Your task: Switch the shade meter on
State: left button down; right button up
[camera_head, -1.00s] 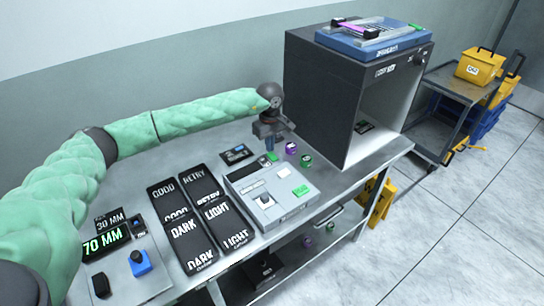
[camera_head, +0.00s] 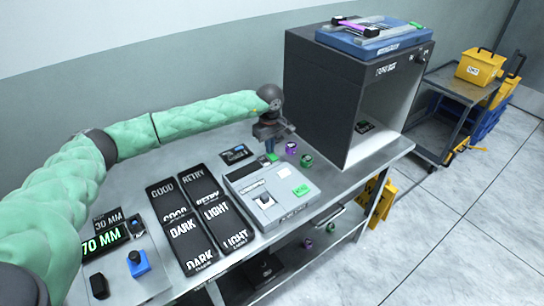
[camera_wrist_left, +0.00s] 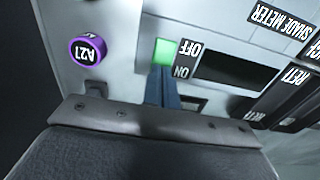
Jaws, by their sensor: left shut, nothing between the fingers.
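The shade meter (camera_head: 283,208) is a light grey box on the bench, with a green key on its front part. In the left wrist view its green switch (camera_wrist_left: 163,50) sits beside the OFF and ON labels, and its display (camera_wrist_left: 238,72) is dark. My left gripper (camera_head: 270,153) is shut and empty, pointing down at the meter's back edge. In the left wrist view its blue fingertips (camera_wrist_left: 163,76) are right at the green switch, on the ON label's side. I cannot tell whether they touch it. My right gripper is out of view.
Black shade cards (camera_head: 186,243) lie left of the meter. A large dark cabinet (camera_head: 315,100) stands to the right.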

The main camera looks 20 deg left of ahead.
pick_arm(q)
jog(key=shift+f, duration=0.3)
jog(key=shift+r, duration=3.5)
